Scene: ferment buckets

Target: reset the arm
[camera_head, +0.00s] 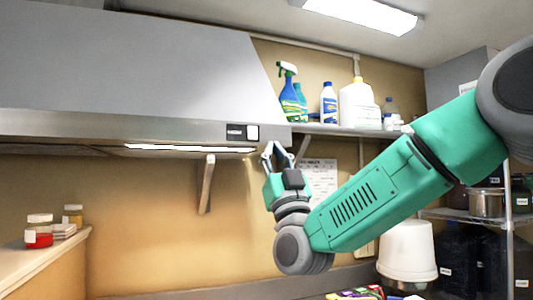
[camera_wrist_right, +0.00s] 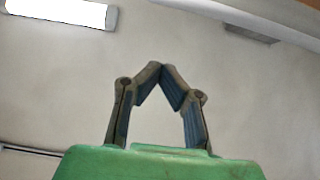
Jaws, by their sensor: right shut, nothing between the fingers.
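My right arm (camera_head: 380,195) reaches in from the right in the head view, its forearm sloping down to the wrist. My right gripper (camera_head: 273,146) points up, near the lower right corner of the range hood. In the right wrist view the two fingers of this gripper (camera_wrist_right: 161,68) meet at their tips, with nothing between them. My left gripper is not in either view.
The steel hood (camera_head: 130,75) fills the upper left. A shelf (camera_head: 335,129) with spray and cleaning bottles is behind the gripper. A white bucket (camera_head: 407,250) sits below my forearm. Jars (camera_head: 38,232) stand on the left counter. A wire rack (camera_head: 508,220) is at right.

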